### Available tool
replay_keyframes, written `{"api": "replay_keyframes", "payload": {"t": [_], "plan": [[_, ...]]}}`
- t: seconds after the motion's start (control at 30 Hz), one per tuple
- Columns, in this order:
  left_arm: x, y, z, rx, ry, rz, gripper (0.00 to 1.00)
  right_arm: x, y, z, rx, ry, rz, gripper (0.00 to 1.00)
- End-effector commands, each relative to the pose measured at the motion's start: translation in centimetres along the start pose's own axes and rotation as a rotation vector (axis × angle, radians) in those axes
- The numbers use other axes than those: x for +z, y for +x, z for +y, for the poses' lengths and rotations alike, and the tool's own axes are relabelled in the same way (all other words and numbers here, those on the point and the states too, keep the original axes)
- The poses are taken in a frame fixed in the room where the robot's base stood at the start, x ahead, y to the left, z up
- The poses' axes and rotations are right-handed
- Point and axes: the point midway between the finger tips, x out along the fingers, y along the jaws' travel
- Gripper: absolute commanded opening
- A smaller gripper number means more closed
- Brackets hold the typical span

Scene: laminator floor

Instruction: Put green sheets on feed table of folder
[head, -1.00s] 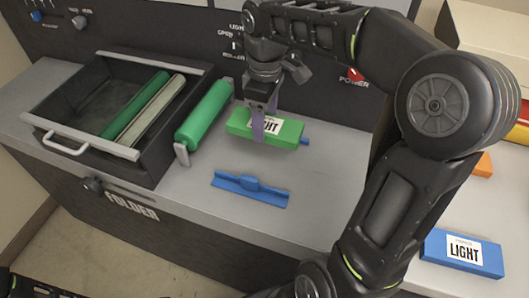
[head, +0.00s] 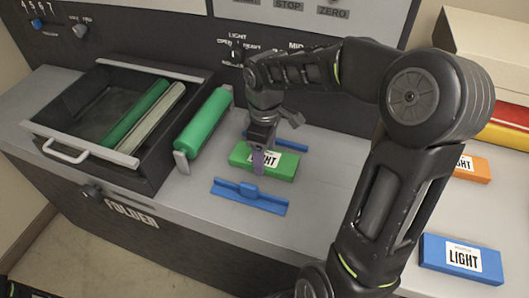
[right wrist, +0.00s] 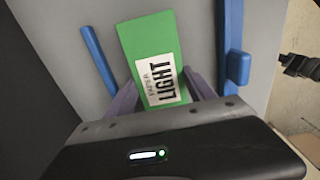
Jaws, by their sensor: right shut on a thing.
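The green sheets (head: 241,155), a flat pack with a white LIGHT label, are between the two blue guides on the grey feed table (head: 315,190) of the folder. My right gripper (head: 258,160) is shut on the pack across its middle, from above. In the right wrist view the green sheets (right wrist: 148,42) sit between both purple fingers, slightly angled to the guides. The pack is at or just above the table; I cannot tell if it touches. The front blue guide (head: 248,196) and rear blue guide (head: 293,146) are clear of it.
A green roller (head: 205,122) stands left of the pack, beside an open drawer (head: 62,118) holding a green and a pale roller. At right lie a blue LIGHT pack (head: 432,252) and an orange pack (head: 476,169). The control panel rises behind.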

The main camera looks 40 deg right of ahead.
Motion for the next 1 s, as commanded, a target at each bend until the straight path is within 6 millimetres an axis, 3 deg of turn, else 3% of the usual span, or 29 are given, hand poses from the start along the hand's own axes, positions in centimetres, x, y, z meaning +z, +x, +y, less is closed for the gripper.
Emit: {"api": "replay_keyframes", "payload": {"t": [0.37, 0.4, 0.67, 1.0], "plan": [[0.00, 0.28, -0.11, 0.000, 0.000, 0.000, 0.36, -0.05, 0.45, 0.05, 0.002, 0.000, 0.002, 0.10], [0.00, 0.23, -0.09, 0.000, 0.000, 0.000, 0.36, -0.04, 0.43, 0.04, 0.002, 0.001, 0.002, 0.65], [0.00, 0.19, -0.07, 0.000, 0.000, 0.000, 0.36, -0.03, 0.37, 0.04, 0.001, 0.001, 0.001, 0.85], [0.00, -0.20, 0.08, 0.000, 0.000, 0.000, 0.36, -0.04, -0.19, 0.04, 0.002, 0.000, 0.001, 0.85]]}}
